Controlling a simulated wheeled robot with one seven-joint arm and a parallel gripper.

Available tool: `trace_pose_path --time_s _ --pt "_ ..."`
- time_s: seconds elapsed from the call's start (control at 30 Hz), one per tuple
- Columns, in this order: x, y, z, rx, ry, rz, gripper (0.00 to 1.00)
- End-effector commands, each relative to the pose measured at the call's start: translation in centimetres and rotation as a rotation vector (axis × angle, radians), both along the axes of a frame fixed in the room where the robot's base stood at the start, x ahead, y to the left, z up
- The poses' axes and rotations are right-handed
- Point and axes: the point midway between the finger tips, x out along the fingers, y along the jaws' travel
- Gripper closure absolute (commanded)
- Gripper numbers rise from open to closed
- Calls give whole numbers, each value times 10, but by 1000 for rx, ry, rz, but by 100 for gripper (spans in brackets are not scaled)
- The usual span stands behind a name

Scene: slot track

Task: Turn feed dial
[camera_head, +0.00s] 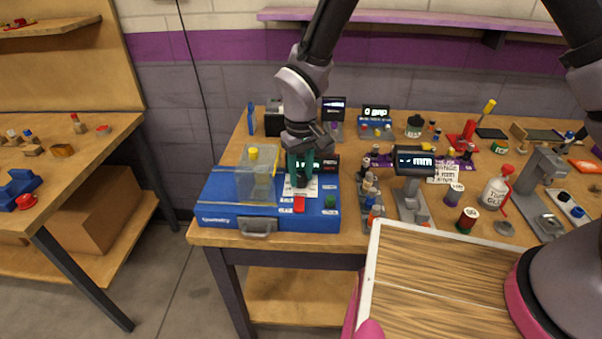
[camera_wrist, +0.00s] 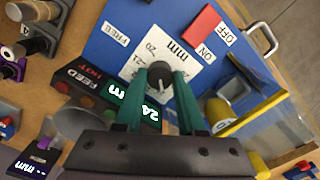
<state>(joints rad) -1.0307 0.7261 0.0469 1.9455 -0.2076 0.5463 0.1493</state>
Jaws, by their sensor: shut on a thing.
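The feed dial (camera_wrist: 159,72) is a dark round knob with a light pointer mark, on a white scale plate (camera_wrist: 166,38) marked "mm" on top of the blue machine (camera_head: 265,225). My gripper (camera_wrist: 158,84), with green fingers, is shut on the dial, one finger on each side. In the head view my gripper (camera_head: 300,172) reaches down onto the machine from above and hides much of the dial. A lit display (camera_wrist: 140,105) beside the fingers reads about "24". A red switch (camera_wrist: 207,27) marked ON and OFF sits near the plate; it also shows in the head view (camera_head: 299,204).
A clear guard box (camera_head: 257,180) with a yellow knob stands left of my gripper on the machine. A green button (camera_head: 330,202) is to the right. A grey gauge with a display (camera_head: 414,162), small cylinders and a glue bottle (camera_head: 495,188) crowd the bench at right.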

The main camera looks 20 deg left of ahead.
Motion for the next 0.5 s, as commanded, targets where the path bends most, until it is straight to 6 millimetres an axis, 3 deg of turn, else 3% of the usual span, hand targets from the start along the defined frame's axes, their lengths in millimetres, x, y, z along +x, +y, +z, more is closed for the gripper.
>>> trace_pose_path --time_s 0.5 --pt "0 0 0 0 0 -155 100"
